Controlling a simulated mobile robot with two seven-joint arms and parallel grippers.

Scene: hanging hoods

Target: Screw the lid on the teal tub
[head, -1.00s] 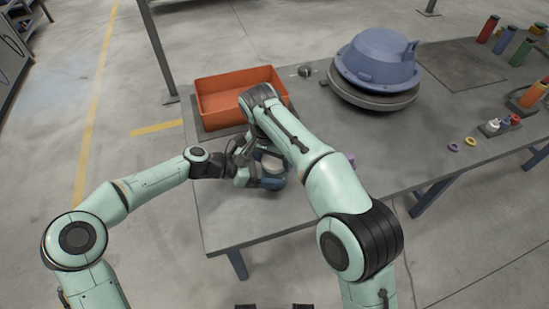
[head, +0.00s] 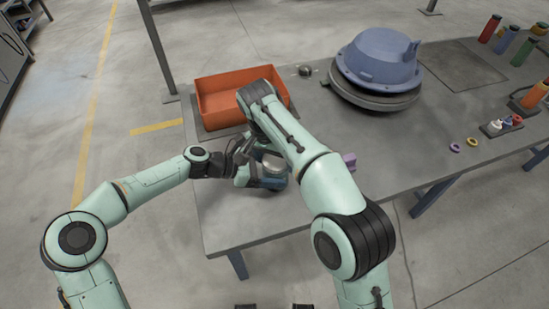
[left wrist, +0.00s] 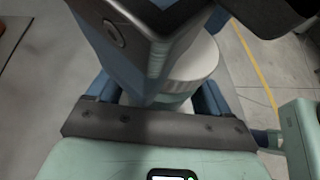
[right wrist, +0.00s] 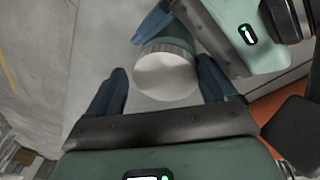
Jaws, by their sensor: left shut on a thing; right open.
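A round pale lid (head: 273,163) with a ribbed side sits level near the table's front left, apparently on top of the tub. It also shows in the left wrist view (left wrist: 196,64) and in the right wrist view (right wrist: 167,74).
An orange bin (head: 210,111) stands just behind the grippers. A large blue hood casting (head: 379,60) rests on a dark round base to the right. A small purple block (head: 349,160) lies close to my right forearm. The table front (head: 235,232) is clear.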

